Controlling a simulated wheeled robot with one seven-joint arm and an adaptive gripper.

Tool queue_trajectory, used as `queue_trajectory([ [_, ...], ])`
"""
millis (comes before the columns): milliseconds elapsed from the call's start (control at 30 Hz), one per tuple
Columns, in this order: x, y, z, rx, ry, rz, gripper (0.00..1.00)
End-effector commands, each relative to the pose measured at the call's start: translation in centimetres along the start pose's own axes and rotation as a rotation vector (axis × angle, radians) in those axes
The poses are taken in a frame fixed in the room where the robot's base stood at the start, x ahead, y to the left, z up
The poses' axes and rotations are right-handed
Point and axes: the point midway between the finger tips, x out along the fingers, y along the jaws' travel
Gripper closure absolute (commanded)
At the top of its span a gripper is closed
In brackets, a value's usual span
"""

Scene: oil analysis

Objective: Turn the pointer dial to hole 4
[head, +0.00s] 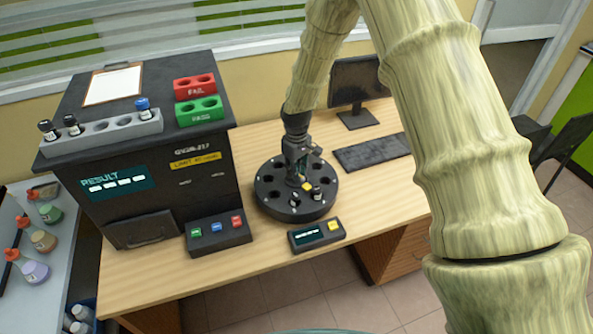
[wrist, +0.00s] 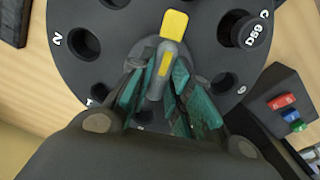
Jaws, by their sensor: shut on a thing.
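The dial is a round black carousel (head: 268,205) with holes around its rim, standing on the desk. Its pointer (wrist: 171,28) has a yellow tip and stripe; the tip also shows in the head view (head: 307,187). In the wrist view the pointer aims up and slightly right. My gripper (wrist: 157,82) is over the dial's centre, its teal fingers shut on the pointer's grey body. In the head view my gripper (head: 297,165) comes down from above. A "2" is readable beside a left hole (wrist: 84,43). I cannot make out a 4.
A dark-capped vial (wrist: 247,31) stands in the carousel. A small display box (head: 317,234) and a button box (head: 218,233) stand close by. The big analyser (head: 150,190) is left, holding a vial rack (head: 100,132). A keyboard (head: 372,152) lies right.

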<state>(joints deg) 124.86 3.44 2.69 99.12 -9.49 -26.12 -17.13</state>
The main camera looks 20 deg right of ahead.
Motion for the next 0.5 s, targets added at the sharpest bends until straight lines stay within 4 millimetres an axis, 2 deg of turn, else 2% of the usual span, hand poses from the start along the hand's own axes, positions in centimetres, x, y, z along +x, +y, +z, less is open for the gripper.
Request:
queue_trajectory([
  [200,-0.15,0.11,-0.12,0.000,0.003,0.002,1.00],
  [233,-0.15,0.11,-0.12,0.000,0.003,0.002,0.77],
  [333,-0.12,0.09,-0.10,-0.001,0.002,0.002,0.59],
  [500,-0.08,0.05,-0.06,-0.001,0.001,0.001,0.59],
])
